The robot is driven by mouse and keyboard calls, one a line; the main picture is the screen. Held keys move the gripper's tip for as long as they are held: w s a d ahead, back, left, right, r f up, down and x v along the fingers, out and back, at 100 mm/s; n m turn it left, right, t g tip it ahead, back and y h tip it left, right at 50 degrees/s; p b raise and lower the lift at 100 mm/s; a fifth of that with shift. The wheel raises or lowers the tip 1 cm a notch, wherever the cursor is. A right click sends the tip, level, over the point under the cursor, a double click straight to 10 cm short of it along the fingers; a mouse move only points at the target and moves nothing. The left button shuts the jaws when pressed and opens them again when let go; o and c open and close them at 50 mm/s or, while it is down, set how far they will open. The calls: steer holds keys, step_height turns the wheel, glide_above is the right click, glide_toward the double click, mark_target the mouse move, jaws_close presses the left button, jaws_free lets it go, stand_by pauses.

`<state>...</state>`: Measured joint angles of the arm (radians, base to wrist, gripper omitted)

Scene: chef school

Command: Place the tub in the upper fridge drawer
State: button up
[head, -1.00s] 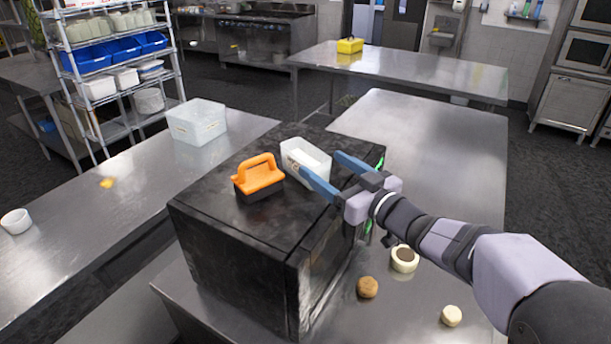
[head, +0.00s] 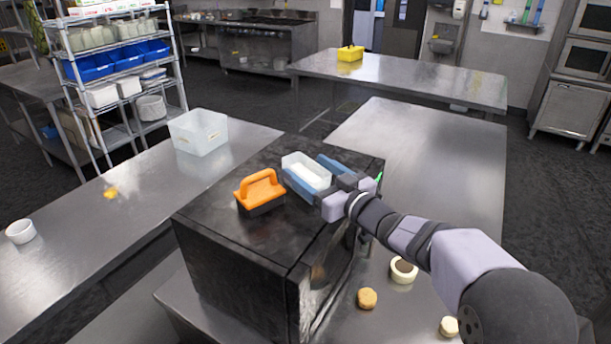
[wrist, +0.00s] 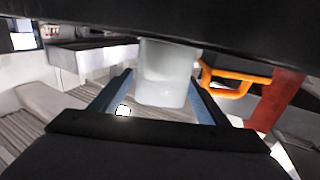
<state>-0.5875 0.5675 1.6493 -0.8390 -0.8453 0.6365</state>
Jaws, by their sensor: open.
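The tub (head: 306,168) is a small translucent white container on top of the black fridge box (head: 232,262). My gripper (head: 312,180) is open, with one blue finger on each side of the tub. The tub also shows in the wrist view (wrist: 165,75), between the two blue fingers of my gripper (wrist: 163,95). I cannot tell whether the fingers touch it. The fridge's front faces right in the head view, and its drawers are not clearly visible.
An orange-handled tool (head: 260,190) stands on the fridge top just left of the tub. A bread roll (head: 367,298) and a cream-coloured round item with a dark centre (head: 403,270) lie on the counter at right. A larger clear bin (head: 198,132) stands on the left counter.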

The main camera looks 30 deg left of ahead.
mark_target(306, 175)
steer(key=shift+p+x, duration=0.3)
steer(key=shift+x, duration=0.65)
steer(key=shift+c, duration=0.4)
steer(key=shift+r, duration=0.1)
steer(key=c, duration=1.3)
steer(key=shift+c, duration=0.2)
step_height(306, 175, up, 10)
steer(key=b, duration=0.1)
steer(key=shift+w+d, duration=0.1)
